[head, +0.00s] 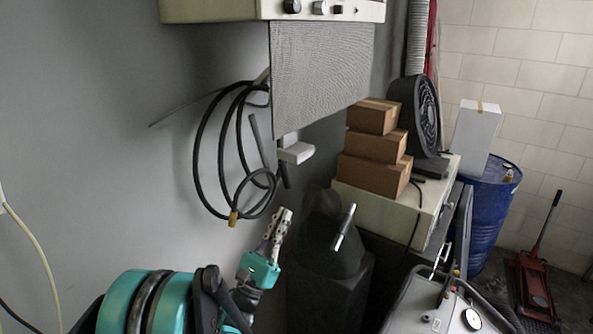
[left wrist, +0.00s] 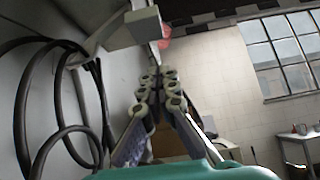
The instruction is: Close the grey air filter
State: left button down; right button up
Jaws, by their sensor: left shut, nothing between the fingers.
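The grey air filter (head: 322,75) is a finely ribbed, flat panel. In the head view it hangs down steeply below a beige wall unit (head: 230,10). A small pale block (head: 296,152) shows at its lower edge, and a similar pale block shows at the top of the left wrist view (left wrist: 131,28). My left gripper (head: 284,214) is below the panel, apart from it, pointing up. Its fingers are together and empty, also in the left wrist view (left wrist: 160,90). My right gripper is not in view.
A coiled black hose (head: 198,165) hangs on the wall left of my gripper. A dark covered object (head: 325,245) is right of the gripper. A blue barrel (head: 487,215) stands beyond.

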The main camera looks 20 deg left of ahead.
aim_at(296, 152)
pick_arm(q)
jog(key=w+d+r+p, duration=0.1)
jog(key=w+r+p, duration=0.1)
jog(key=w+r, duration=0.3)
notch_tip(296, 152, up, 5)
jog(key=shift+w+d+f, duration=0.1)
jog(key=shift+w+d, duration=0.2)
jog(key=shift+d, duration=0.05)
jog(key=shift+a, duration=0.1)
